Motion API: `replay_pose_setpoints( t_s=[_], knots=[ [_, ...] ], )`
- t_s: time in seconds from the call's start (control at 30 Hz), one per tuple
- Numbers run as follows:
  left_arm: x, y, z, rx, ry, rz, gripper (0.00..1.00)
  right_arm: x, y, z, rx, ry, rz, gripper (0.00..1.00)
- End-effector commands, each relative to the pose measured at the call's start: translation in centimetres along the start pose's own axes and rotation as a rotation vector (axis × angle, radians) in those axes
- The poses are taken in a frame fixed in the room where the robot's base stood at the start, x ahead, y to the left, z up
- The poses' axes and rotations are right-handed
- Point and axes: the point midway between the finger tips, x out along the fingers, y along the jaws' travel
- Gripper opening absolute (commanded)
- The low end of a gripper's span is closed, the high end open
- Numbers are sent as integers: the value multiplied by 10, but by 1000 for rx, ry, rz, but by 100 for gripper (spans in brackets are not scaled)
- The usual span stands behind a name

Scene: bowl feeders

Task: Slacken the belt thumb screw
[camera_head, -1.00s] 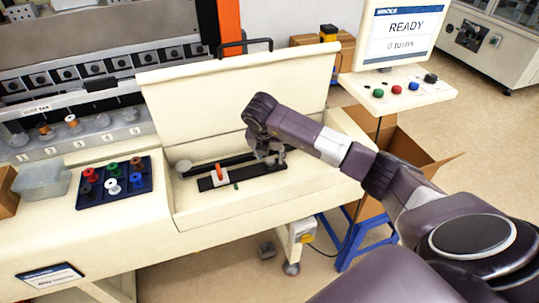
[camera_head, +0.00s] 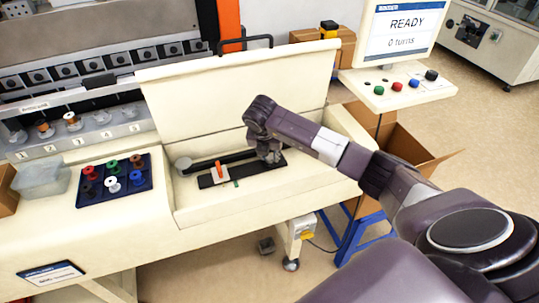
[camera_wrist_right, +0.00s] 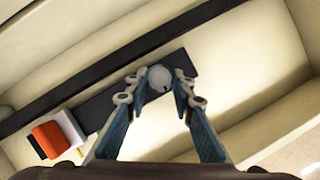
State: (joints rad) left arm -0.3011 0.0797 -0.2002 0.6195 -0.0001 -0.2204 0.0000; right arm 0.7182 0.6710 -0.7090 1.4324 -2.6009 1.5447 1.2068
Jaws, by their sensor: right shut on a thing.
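The thumb screw (camera_wrist_right: 159,77) shows in the right wrist view as a round pale grey knob near the end of a black plate (camera_wrist_right: 100,110). My right gripper (camera_wrist_right: 164,92) is shut on it, with one finger on each side. In the head view my right gripper (camera_head: 270,155) points down at the right end of the black plate (camera_head: 243,176). It hides the screw there. A white block with an orange lever (camera_head: 221,170) sits towards the left of the plate and also shows in the wrist view (camera_wrist_right: 50,138). My left gripper is not in view.
A dark bar (camera_head: 225,160) runs behind the plate, with a grey disc (camera_head: 183,165) at its left end. The raised cream lid (camera_head: 235,90) stands behind. A spool tray (camera_head: 92,197) is at the left; a button panel (camera_head: 400,92) is at the right.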

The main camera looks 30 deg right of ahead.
Motion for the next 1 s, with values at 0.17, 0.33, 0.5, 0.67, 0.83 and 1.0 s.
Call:
replay_pose_setpoints(
  t_s=[0.17,0.33,0.5,0.67,0.83,1.0],
  knots=[
    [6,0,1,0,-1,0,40,1,-1,1,-33,-2,15,0],
    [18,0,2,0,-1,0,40,2,-2,1,-112,-4,47,0],
    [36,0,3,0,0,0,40,4,-3,1,-238,-5,100,0],
    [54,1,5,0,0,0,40,4,-4,1,-376,-6,157,0],
    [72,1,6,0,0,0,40,4,-5,2,-526,-6,220,0],
    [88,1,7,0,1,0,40,4,-6,3,-673,-6,281,0]
  ],
)
